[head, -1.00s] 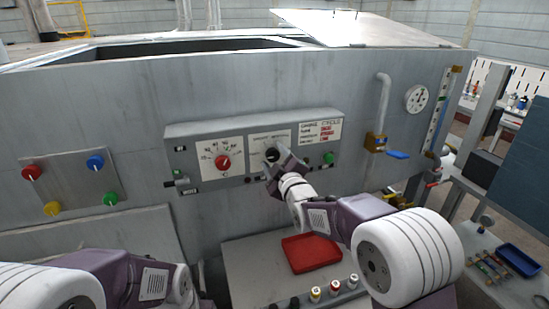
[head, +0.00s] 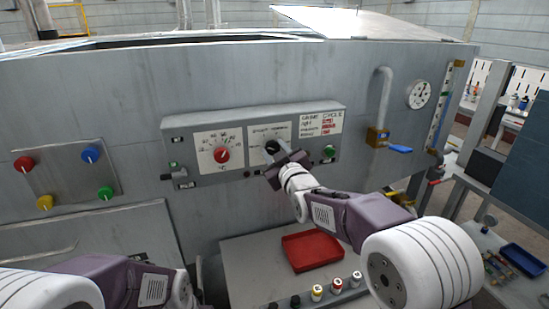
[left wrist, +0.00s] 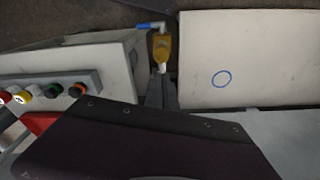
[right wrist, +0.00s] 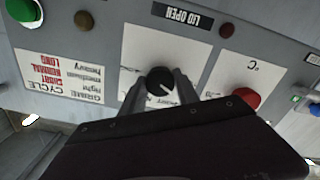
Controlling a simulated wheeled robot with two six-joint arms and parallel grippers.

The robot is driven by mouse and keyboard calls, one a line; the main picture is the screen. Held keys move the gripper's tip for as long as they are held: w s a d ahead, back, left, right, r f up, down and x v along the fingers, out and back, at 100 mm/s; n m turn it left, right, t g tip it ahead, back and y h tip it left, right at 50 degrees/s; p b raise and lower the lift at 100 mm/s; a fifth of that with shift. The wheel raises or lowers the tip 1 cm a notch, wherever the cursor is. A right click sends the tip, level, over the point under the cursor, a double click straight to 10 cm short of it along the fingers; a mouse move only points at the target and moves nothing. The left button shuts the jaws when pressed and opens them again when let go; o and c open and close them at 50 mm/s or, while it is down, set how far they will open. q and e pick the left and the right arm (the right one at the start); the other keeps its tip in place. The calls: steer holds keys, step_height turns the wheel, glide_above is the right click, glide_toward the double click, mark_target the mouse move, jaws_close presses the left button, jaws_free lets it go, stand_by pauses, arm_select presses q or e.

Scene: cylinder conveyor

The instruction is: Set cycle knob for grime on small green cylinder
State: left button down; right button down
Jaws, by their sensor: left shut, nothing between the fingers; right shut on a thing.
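The black cycle knob (head: 271,146) sits on a white dial plate in the middle of the grey control panel (head: 187,132). My right gripper (head: 270,158) is shut on the knob; the right wrist view shows its fingers on either side of the knob (right wrist: 159,79). The knob's white mark points lower right in that upside-down view. A grime cycle chart (head: 322,123) beside it lists light, medium and heavy against short, normal and long. My left gripper (left wrist: 162,86) is shut and empty, near a yellow valve body in the left wrist view. I cannot make out a small green cylinder for certain.
A red temperature knob (head: 222,155) is left of the cycle knob and a green button (head: 329,152) right of it. A red tray (head: 312,251) and several coloured buttons (head: 317,292) are below. A blue-handled valve (head: 399,149) stands to the right.

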arm_select(q)
step_height(320, 180, down, 3)
steer(key=b, duration=0.2)
steer(key=shift+f+b, duration=0.1)
steer(key=shift+b, duration=0.2)
arm_select(e)
steer(key=m, duration=0.4)
steer(key=shift+f, duration=0.2)
arm_select(q)
steer(key=shift+f+b, duration=0.6)
arm_select(e)
steer(key=shift+r+m, duration=0.15)
steer(key=shift+m, duration=1.25)
steer(key=c, duration=0.9)
jaws_free()
steer(key=shift+s+r, duration=0.1)
steer(key=shift+s, duration=0.05)
arm_select(q)
step_height(320, 180, down, 2)
steer(key=shift+f+b, duration=0.1)
steer(key=shift+b, duration=1.05)
arm_select(e)
steer(key=v, duration=0.9)
